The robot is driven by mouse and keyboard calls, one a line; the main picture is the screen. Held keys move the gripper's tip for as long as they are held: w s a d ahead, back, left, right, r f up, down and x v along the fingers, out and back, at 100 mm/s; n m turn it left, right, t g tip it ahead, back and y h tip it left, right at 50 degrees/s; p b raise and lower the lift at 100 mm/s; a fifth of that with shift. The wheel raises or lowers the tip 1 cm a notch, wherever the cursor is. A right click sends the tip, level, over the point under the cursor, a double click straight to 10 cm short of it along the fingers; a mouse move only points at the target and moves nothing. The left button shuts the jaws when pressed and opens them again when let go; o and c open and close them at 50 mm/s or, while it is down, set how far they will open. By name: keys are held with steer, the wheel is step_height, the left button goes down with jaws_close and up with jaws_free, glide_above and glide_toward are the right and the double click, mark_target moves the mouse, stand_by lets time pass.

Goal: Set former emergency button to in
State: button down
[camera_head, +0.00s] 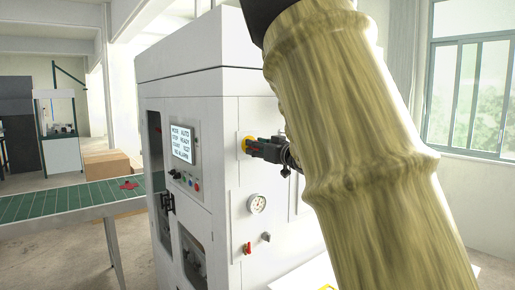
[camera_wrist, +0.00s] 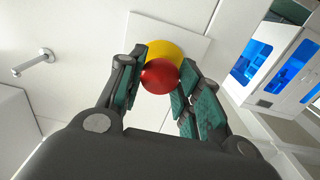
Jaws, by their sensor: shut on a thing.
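The former is a tall white cabinet (camera_head: 190,75). Its emergency button (camera_wrist: 159,75) is a red round head on a yellow base (camera_wrist: 166,53), mounted on a pale plate in the wrist view. In the head view only the yellow base (camera_head: 244,145) shows at the cabinet's side; the red head is hidden by my gripper. My gripper (camera_head: 250,147) reaches the button from the right. In the wrist view its green-padded fingers (camera_wrist: 160,68) stand on both sides of the red head, shut on it. How far in the button sits cannot be told.
A lit screen (camera_head: 182,144) with small buttons below is on the cabinet's front. A gauge (camera_head: 256,204) and a red knob (camera_head: 247,248) are below my gripper. A green conveyor (camera_head: 65,201) runs to the left. A grey rod (camera_wrist: 33,63) sticks out in the wrist view.

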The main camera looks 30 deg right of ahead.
steer(key=shift+w, duration=0.45)
steer(key=c, duration=1)
jaws_free()
steer(key=shift+o, duration=0.2)
steer(key=shift+s, duration=0.1)
steer(key=s+d, duration=0.1)
steer(key=s, duration=1)
steer(key=shift+s, duration=0.4)
steer(key=shift+f, duration=0.1)
